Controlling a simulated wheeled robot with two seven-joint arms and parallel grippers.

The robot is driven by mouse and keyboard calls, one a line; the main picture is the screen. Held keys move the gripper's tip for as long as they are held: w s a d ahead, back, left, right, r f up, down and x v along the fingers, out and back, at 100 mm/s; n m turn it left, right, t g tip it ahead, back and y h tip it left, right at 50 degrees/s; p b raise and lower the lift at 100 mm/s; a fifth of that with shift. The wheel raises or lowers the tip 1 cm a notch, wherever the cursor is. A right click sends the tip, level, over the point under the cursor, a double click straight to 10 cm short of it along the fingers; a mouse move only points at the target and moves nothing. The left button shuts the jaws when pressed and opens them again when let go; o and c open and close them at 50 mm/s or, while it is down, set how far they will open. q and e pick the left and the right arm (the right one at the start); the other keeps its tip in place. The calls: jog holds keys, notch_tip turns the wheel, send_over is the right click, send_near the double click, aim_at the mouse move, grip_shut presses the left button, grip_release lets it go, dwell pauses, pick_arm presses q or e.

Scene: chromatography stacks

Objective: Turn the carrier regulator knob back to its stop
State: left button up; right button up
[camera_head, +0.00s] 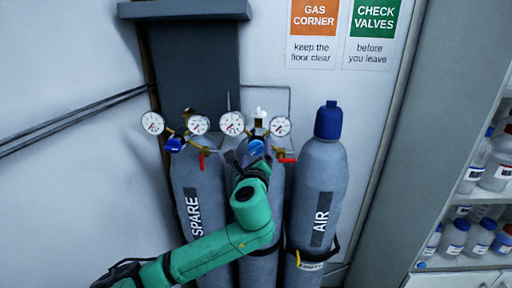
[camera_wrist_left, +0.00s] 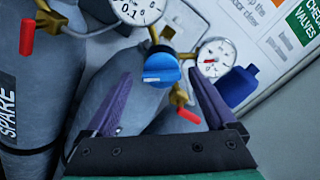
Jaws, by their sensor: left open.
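The blue regulator knob (camera_head: 256,147) sits on the middle cylinder (camera_head: 276,190), between two white-faced gauges. The middle cylinder's label is hidden behind my arm. My left gripper (camera_head: 246,160) is in front of this regulator, its fingers partly hidden in the head view. In the left wrist view, the knob (camera_wrist_left: 161,70) lies ahead, between the two purple fingers of the open left gripper (camera_wrist_left: 160,78). Nothing is held, and I cannot tell whether a finger touches the knob. My right gripper is not in view.
A SPARE cylinder (camera_head: 192,190) with its own blue knob (camera_head: 175,145) and gauges stands left. A blue-capped AIR cylinder (camera_head: 320,180) stands right. Red levers (camera_head: 287,160) hang near the knob. Bottle shelves (camera_head: 490,195) are at far right.

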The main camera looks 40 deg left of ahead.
pick_arm(q)
jog(key=shift+s+d+r, duration=0.15)
jog(key=shift+s, duration=0.1)
jog(key=shift+c, duration=1.2)
jog(key=shift+s+d, duration=0.1)
jog(key=shift+s, duration=0.05)
jog(key=c, duration=1.1)
jog(key=shift+c, duration=0.2)
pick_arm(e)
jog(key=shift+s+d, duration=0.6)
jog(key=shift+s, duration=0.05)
